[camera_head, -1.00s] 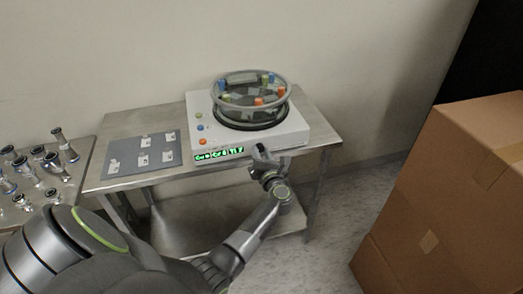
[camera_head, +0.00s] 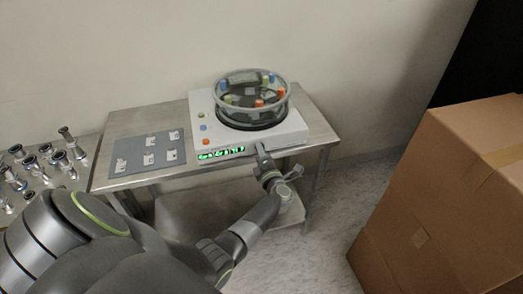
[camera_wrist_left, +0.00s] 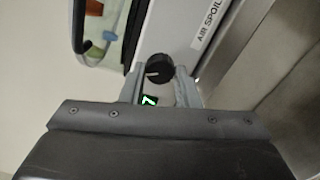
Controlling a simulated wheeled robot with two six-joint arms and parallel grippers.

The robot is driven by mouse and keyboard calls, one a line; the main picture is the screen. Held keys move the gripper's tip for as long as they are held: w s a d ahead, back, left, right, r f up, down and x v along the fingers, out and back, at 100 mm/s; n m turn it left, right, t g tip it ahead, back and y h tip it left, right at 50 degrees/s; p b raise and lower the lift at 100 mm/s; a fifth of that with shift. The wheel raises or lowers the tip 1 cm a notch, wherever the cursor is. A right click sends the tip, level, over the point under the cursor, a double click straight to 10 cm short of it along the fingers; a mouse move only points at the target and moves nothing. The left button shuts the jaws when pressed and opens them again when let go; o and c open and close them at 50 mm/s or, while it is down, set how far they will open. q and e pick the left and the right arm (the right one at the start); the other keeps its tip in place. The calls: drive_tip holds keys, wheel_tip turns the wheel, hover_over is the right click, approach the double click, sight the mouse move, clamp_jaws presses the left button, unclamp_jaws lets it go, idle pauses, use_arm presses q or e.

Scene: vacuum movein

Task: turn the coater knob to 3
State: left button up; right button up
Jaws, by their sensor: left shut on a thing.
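The coater (camera_head: 290,137) is a white box with a round, clear-walled chamber (camera_head: 252,97) on top, standing on a metal table. My left gripper (camera_head: 261,149) is at its front face, near the right end of the green-lit displays (camera_head: 221,153). In the left wrist view, the black coater knob (camera_wrist_left: 159,69) with a white pointer line sits between the two fingers of my left gripper (camera_wrist_left: 160,84), which is shut on it. A small green display (camera_wrist_left: 149,100) beside the knob seems to read 7. My right gripper is not in view.
A grey mat (camera_head: 148,153) with several small pieces lies left of the coater. Several metal fittings (camera_head: 45,155) stand on a table at the far left. Stacked cardboard boxes (camera_head: 440,200) stand on the right. An "AIR SPOIL" label (camera_wrist_left: 210,22) is on the coater face.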

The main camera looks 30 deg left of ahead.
use_arm(q)
drive_tip(key=shift+m, duration=0.6)
drive_tip(key=o, duration=1)
drive_tip(key=shift+c, duration=0.2)
